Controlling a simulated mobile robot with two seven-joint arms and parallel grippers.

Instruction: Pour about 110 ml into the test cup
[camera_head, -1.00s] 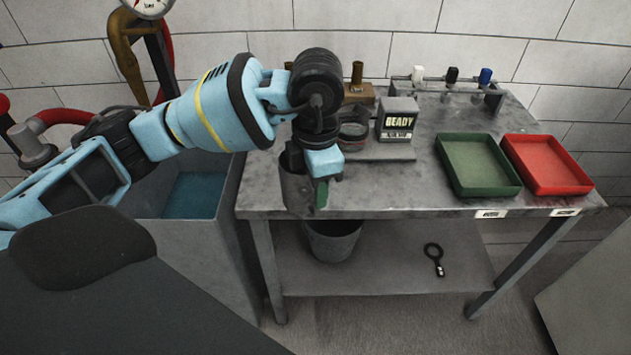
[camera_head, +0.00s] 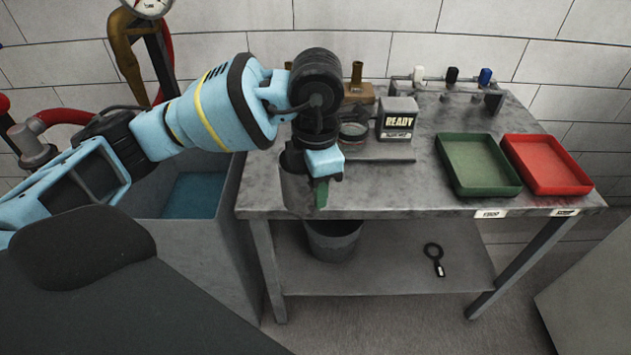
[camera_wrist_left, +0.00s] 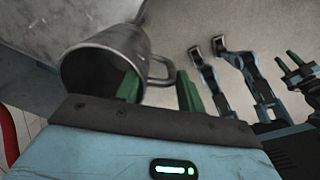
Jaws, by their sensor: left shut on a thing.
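My left gripper (camera_head: 320,190) is shut on the handle of a grey metal mug (camera_wrist_left: 112,55) over the table's front left corner. The mug also shows in the head view (camera_head: 294,188), partly behind the gripper. In the left wrist view the mug's mouth faces the lower left, and the handle lies between the green fingers (camera_wrist_left: 160,90). A small round glass cup (camera_head: 352,133), apparently the test cup, stands beside a box reading READY (camera_head: 397,119), behind the gripper. Its contents cannot be made out. My right gripper (camera_wrist_left: 290,60) shows small in the left wrist view, its green fingers apart.
A green tray (camera_head: 480,188) and a red tray (camera_head: 546,186) stand on the table's right. A water tank (camera_head: 230,235) adjoins its left. A bucket (camera_head: 333,247) and a magnifier-shaped tool (camera_head: 434,252) are on the lower shelf. The table's middle front is clear.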

